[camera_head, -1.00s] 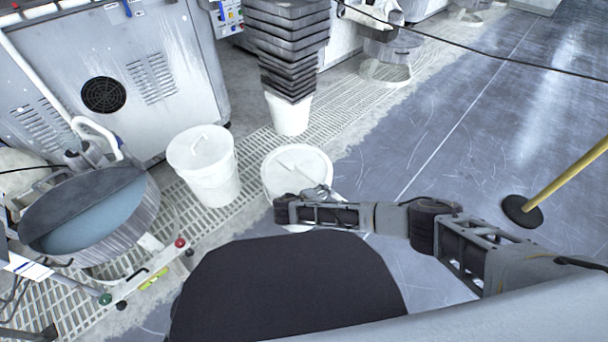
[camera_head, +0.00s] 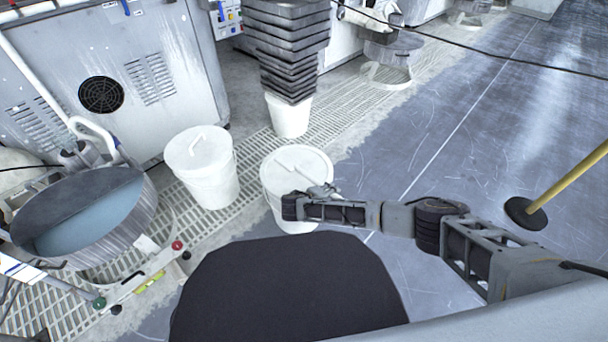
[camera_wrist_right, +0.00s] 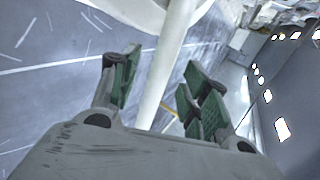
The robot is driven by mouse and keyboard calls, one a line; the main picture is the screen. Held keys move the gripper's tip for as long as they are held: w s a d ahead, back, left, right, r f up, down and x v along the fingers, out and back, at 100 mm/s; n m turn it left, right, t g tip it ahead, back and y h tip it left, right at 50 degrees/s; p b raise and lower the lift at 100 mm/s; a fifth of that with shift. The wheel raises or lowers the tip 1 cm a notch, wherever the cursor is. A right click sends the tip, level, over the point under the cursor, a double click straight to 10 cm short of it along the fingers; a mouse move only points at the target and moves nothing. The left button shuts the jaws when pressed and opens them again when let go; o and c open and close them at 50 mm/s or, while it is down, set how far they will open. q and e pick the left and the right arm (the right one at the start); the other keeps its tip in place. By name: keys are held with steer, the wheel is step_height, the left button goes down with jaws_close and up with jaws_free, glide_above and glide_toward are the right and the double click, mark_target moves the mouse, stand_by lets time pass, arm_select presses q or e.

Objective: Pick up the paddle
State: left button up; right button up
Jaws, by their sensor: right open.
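The paddle (camera_head: 296,168) is a thin white stick, its visible end over the top of a white bucket (camera_head: 280,213) in the head view. In the right wrist view the paddle's pale shaft (camera_wrist_right: 164,70) runs between the spread green-padded fingers of my right gripper (camera_wrist_right: 158,92), which is open. I cannot tell whether a pad touches the shaft. The paddle's lower part is hidden. My left gripper is not in view.
A lidded white bucket (camera_head: 208,185) stands to the left. Behind is a stack of dark trays (camera_head: 288,45) on another white bucket (camera_head: 288,117). A round basin (camera_head: 130,222) of bluish liquid is at left. A yellow pole (camera_head: 568,183) with a black disc stands right; floor there is clear.

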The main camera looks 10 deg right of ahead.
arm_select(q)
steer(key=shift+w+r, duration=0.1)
